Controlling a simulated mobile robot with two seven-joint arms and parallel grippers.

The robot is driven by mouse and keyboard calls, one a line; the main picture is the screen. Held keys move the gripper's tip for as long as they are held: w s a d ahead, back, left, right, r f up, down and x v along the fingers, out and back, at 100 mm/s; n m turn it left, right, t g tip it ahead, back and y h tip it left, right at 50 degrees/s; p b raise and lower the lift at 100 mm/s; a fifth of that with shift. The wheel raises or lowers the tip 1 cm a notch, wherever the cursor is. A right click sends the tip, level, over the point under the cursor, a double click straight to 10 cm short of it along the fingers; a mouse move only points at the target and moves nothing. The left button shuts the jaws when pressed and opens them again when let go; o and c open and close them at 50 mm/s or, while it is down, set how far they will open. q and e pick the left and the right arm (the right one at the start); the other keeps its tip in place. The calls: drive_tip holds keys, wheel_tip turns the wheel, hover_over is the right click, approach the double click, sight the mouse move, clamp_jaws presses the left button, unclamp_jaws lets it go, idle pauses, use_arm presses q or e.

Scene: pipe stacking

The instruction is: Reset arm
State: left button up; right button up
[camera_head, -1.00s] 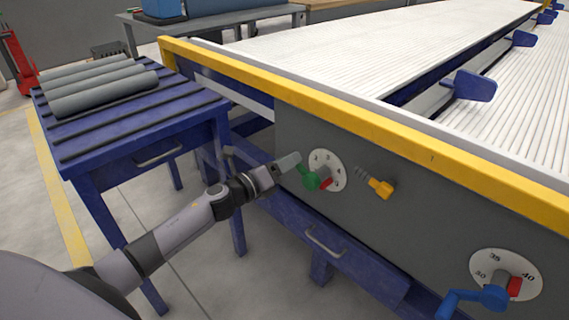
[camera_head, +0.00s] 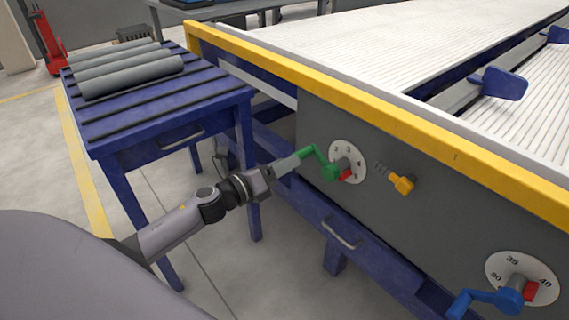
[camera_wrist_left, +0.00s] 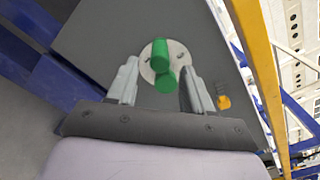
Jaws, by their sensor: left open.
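My left gripper (camera_head: 291,162) reaches in from the left toward the machine's grey side panel. Its jaws are open. Its fingertips are at or very close to the free end of a green crank (camera_head: 330,169); in the head view I cannot tell whether they touch. In the left wrist view the green crank (camera_wrist_left: 160,58) shows between and ahead of the two open fingers (camera_wrist_left: 158,75), with the round dial behind it. The white numbered dial (camera_head: 347,158) has a red pointer by the crank's hub. My right gripper is out of view.
A yellow knob (camera_head: 402,184) and a blue crank (camera_head: 490,300) with a second dial (camera_head: 521,270) are on the panel to the right. A blue table (camera_head: 160,110) holding several grey pipes (camera_head: 130,75) stands at the left. The yellow rail (camera_head: 370,105) runs above the panel.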

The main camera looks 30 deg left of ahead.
use_arm(q)
drive_tip(key=s+d+r+n+g+y+p, duration=0.1)
drive_tip(key=s+d+r+n+g+p, duration=0.1)
drive_tip(key=s+n+p, duration=0.6)
drive_tip(key=s+d+r+n+g+y+p, duration=0.1)
drive_tip(key=s+d+r+n+g+p, duration=0.1)
drive_tip(key=s+n+p, duration=0.6)
drive_tip(key=s+d+r+n+g+y+p, duration=0.2)
drive_tip(key=s+d+n+p, duration=0.3)
drive_tip(key=s+n+p, duration=0.4)
drive_tip(key=r+n+p, duration=0.1)
drive_tip(key=n, duration=0.3)
drive_tip(key=shift+r+n+g, duration=0.3)
drive_tip(key=shift+r, duration=0.05)
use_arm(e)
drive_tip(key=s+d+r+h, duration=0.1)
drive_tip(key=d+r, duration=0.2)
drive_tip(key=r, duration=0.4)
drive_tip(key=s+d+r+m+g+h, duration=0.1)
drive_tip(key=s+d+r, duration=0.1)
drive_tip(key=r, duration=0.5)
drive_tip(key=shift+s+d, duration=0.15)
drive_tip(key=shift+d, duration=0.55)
use_arm(q)
drive_tip(key=shift+w+f, duration=0.1)
